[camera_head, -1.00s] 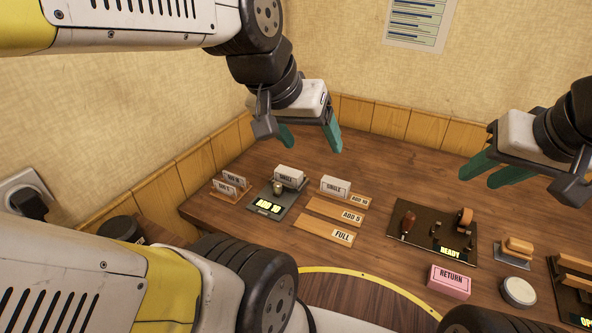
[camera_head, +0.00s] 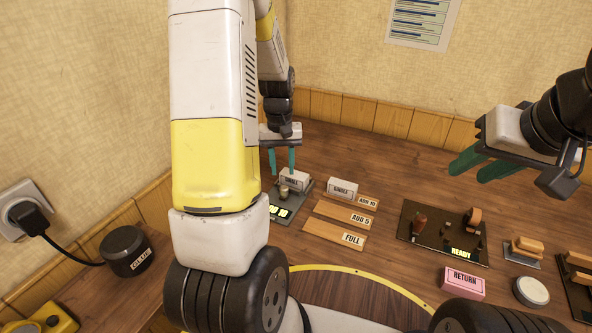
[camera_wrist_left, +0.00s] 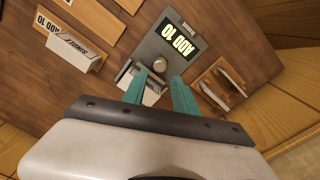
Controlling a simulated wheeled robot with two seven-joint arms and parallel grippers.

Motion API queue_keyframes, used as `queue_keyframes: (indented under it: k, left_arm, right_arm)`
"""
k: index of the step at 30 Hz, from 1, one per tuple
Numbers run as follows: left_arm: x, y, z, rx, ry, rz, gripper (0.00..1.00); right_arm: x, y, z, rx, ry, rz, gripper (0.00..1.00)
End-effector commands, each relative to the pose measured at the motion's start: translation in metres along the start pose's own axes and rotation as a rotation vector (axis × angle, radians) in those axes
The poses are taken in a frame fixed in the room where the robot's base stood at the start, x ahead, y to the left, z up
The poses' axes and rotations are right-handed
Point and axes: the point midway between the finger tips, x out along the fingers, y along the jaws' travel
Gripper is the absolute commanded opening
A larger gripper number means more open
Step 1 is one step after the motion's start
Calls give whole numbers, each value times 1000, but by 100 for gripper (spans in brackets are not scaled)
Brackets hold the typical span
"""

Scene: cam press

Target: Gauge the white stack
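A white stack with a dark-lettered label (camera_head: 294,180) sits on the dark gauge (camera_head: 302,200), which has a small metal knob. In the left wrist view the gauge's lit display (camera_wrist_left: 178,40) reads ADD 10, and the white stack (camera_wrist_left: 153,92) is partly hidden by a finger. My left gripper (camera_head: 282,170) is open, fingers pointing down just above the stack; in the wrist view its teal fingers (camera_wrist_left: 160,92) stand apart. I cannot tell whether they touch it. A second white stack labelled SINGLE (camera_head: 342,188) stands to the right. My right gripper (camera_head: 484,168) is open and empty.
Wooden trays marked ADD 10 (camera_head: 367,202), ADD 5 (camera_head: 345,215) and FULL (camera_head: 335,235) lie right of the gauge. Further right are a dark READY board (camera_head: 435,243) and a pink RETURN block (camera_head: 463,283). A card rack (camera_wrist_left: 218,90) stands beside the gauge.

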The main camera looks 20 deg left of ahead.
Motion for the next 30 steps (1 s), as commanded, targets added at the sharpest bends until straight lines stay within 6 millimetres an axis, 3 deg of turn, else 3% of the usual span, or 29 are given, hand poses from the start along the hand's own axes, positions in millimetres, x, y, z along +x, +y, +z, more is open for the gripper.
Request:
queue_keyframes:
  k: [15,26,27,30]
  left_arm:
    - [70,-1,0,-1,-3,-2,34]
    - [78,0,0,0,-1,-1,34]
    - [78,0,0,0,-1,-1,32]
    - [78,0,0,0,-1,-1,13]
  right_arm:
    - [0,0,0,0,0,0,34]
    - [0,0,0,0,0,0,34]
    - [0,0,0,0,0,0,34]
    - [0,0,0,0,0,0,34]
